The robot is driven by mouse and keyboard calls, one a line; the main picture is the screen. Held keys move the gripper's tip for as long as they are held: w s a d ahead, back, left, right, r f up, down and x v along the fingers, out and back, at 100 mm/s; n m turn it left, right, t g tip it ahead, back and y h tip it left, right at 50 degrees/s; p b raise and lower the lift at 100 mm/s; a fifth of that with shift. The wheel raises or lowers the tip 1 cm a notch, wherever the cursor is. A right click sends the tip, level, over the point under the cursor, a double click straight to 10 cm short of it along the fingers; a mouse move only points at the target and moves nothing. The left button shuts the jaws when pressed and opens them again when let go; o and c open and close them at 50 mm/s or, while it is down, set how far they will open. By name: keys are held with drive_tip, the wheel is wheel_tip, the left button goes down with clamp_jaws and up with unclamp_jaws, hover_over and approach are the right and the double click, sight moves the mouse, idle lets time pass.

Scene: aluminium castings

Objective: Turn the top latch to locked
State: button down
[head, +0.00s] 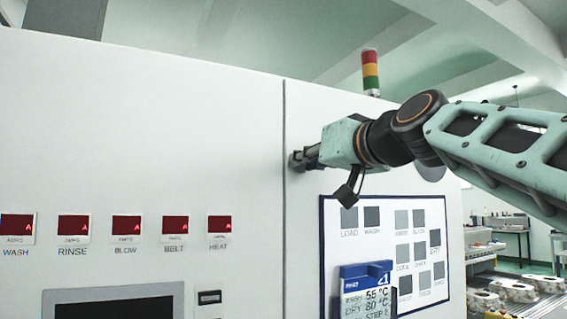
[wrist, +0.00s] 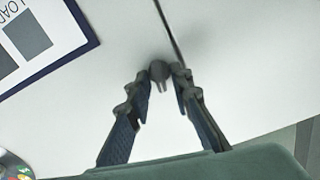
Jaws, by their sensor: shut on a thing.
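The top latch is a small dark grey knob (wrist: 158,70) in the wrist view. It sits on the white cabinet front beside the dark seam of the panel. My gripper (wrist: 160,82) has a fingertip on each side of it and is shut on it. In the head view my gripper (head: 303,160) reaches in from the right to the same seam, high on the cabinet. There the fingers cover most of the latch. I cannot tell from these views whether the latch is in its locked position.
Below my gripper is a blue-edged board (head: 421,208) with grey squares, and a blue and white card holder (head: 367,287). Red displays (head: 125,227) line the left panel. A signal tower (head: 371,72) stands behind the cabinet top. White castings (head: 513,290) lie at lower right.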

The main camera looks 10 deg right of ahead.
drive_tip(key=m, duration=1)
drive_tip(key=shift+d, duration=0.15)
drive_tip(key=shift+f, duration=0.1)
idle(0.4)
drive_tip(key=c, duration=2.1)
unclamp_jaws()
drive_tip(key=v, duration=1.2)
